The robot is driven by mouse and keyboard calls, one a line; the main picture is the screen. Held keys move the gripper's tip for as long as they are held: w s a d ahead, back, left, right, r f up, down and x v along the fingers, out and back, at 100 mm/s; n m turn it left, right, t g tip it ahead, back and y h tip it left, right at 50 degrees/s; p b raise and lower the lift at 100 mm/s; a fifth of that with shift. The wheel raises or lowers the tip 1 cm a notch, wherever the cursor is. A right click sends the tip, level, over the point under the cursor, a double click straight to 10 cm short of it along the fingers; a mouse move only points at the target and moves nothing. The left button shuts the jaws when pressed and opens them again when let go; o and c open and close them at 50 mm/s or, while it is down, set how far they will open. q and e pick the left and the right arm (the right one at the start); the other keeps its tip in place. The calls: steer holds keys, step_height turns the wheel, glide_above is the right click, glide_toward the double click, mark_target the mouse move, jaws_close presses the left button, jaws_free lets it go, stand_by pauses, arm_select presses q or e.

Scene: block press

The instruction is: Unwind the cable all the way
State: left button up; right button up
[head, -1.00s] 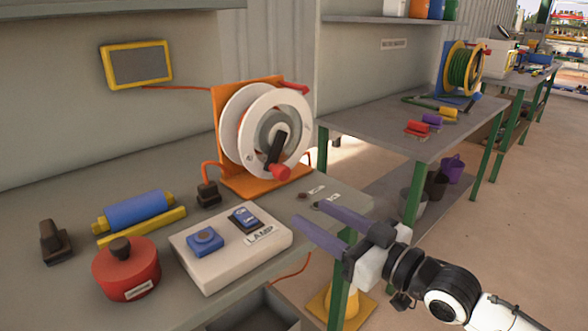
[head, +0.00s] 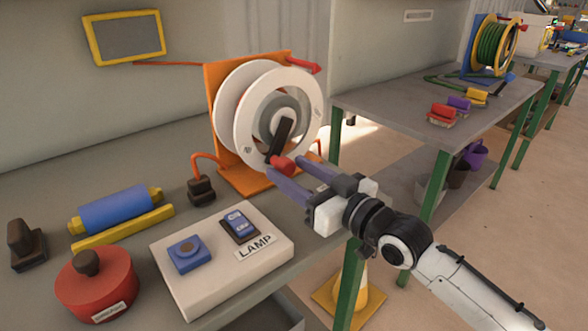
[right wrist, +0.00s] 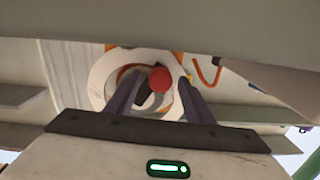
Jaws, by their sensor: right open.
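The cable reel (head: 241,118) has a white drum on an orange stand (head: 224,58) on the workbench. A black crank with a red knob (head: 284,163) is on its face, the knob low on the drum. A short orange cable (head: 207,158) runs from the stand to a black plug block (head: 201,190). My right gripper (head: 288,177) is open, its purple fingers at the red knob. In the right wrist view the red knob (right wrist: 161,79) shows between the two fingers; I cannot tell whether they touch it. My left gripper is out of view.
A white box labelled LAMP (head: 222,262) with blue switches sits in front of the reel. A red round pot (head: 96,285) and a blue roller (head: 115,210) stand left. A second bench (head: 430,102) is to the right. A yellow-framed screen (head: 125,37) hangs behind.

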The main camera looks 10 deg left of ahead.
jaws_close()
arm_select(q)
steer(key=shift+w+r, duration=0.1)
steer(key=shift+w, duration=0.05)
arm_select(e)
steer(key=shift+w, duration=0.1)
steer(key=shift+w+d+f+n+b, duration=0.15)
steer(key=shift+w+n+b, duration=0.05)
steer(key=shift+n+b, duration=0.25)
steer(key=shift+w+d+f+n+b, duration=0.15)
steer(key=shift+w+d+n+b, duration=0.15)
steer(key=shift+n, duration=0.35)
steer(key=shift+w+d+n, duration=0.35)
steer(key=shift+w+n, duration=0.2)
steer(key=shift+n, duration=0.45)
arm_select(q)
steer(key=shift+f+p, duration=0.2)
steer(key=shift+p, duration=0.25)
arm_select(e)
steer(key=shift+w+d+n, duration=0.25)
steer(key=shift+w+n, duration=0.1)
steer(key=shift+n, duration=0.35)
steer(key=shift+w+d+n, duration=0.25)
steer(key=shift+w+n, duration=0.05)
steer(key=shift+n, duration=0.4)
